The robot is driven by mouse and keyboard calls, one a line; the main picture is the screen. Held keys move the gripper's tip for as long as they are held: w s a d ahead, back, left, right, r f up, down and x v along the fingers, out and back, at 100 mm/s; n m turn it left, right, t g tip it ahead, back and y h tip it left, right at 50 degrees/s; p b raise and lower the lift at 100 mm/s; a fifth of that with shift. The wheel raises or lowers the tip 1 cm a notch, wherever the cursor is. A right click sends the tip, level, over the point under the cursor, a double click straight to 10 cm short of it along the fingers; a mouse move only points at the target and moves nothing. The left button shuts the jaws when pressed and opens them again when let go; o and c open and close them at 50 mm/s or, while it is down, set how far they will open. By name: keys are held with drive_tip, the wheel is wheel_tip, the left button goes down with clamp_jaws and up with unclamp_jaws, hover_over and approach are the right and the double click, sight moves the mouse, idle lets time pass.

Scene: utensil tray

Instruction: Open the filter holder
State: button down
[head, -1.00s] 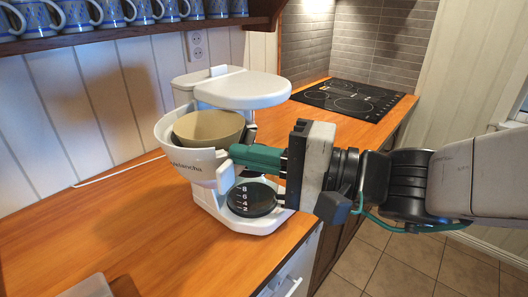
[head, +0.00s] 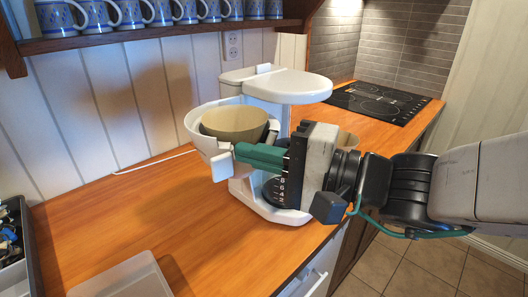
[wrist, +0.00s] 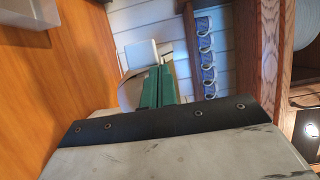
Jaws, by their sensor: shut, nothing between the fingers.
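The white coffee maker (head: 289,86) stands on the wooden counter. Its filter holder (head: 203,134) is swung out to the left, away from under the top, with a tan filter (head: 235,123) inside. A white tab (head: 220,167) sticks out at the holder's front. My gripper (head: 240,153) is shut and empty, its teal fingers across the holder's right front side, by the tab. In the wrist view the fingers (wrist: 155,78) are together, close to the tab (wrist: 141,55); whether they touch is unclear. My gripper hides part of the holder and the machine's lower front.
A shelf of blue mugs (head: 160,12) hangs above on the wall. A clear tray (head: 123,277) lies at the front left and a dark utensil tray (head: 15,245) at the left edge. A black cooktop (head: 378,102) is behind right. The counter left of the machine is clear.

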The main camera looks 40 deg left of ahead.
drive_tip(key=shift+s+a, duration=0.1)
idle(0.5)
drive_tip(key=s+d, duration=0.3)
drive_tip(key=d, duration=0.8)
drive_tip(key=shift+s, duration=0.25)
